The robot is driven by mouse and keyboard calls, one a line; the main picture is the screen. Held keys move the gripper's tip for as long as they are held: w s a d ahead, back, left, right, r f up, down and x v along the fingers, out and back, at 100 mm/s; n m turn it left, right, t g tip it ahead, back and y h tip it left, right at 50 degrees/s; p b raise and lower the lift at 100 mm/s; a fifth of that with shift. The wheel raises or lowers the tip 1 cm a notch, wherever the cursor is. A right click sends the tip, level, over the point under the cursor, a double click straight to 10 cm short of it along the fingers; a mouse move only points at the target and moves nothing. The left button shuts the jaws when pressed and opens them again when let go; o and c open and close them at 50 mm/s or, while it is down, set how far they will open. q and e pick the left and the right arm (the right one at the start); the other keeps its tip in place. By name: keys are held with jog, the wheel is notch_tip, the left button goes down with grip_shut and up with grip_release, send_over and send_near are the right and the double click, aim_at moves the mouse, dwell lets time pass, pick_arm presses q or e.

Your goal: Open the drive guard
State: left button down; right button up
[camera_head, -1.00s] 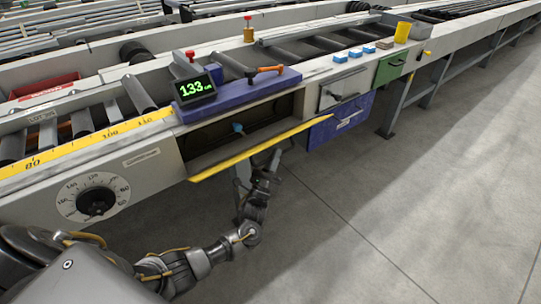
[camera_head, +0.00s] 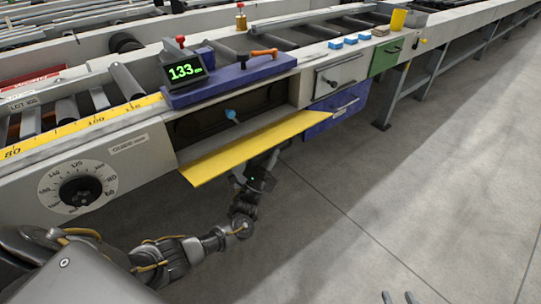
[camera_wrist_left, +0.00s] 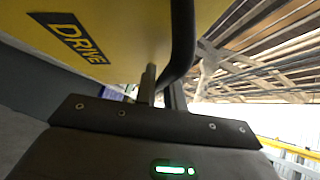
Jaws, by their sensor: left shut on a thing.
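The yellow drive guard (camera_head: 250,142) is folded outward and down from the dark opening (camera_head: 232,112) in the side of the table, and its inner face shows from above. In the left wrist view, its outer face (camera_wrist_left: 118,28) carries a "DRIVE" label and a black bar handle (camera_wrist_left: 183,40). My left gripper (camera_wrist_left: 163,88) is shut on that handle. In the head view it is under the guard, with its fingertips hidden. My right gripper (camera_head: 399,298) shows only as two parted, empty fingertips at the bottom edge, away from the table.
A blue knob (camera_head: 231,115) sticks out inside the opening. A dial (camera_head: 81,191) is on the panel to the left. A display (camera_head: 184,72) and an orange-handled lever (camera_head: 262,53) stand above. A white drawer (camera_head: 340,76) and a blue one are to the right. The floor in front is clear.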

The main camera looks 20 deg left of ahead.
pick_arm(q)
jog(key=shift+r, duration=0.1)
jog(key=c, duration=1.5)
grip_release()
jog(key=shift+y, duration=0.3)
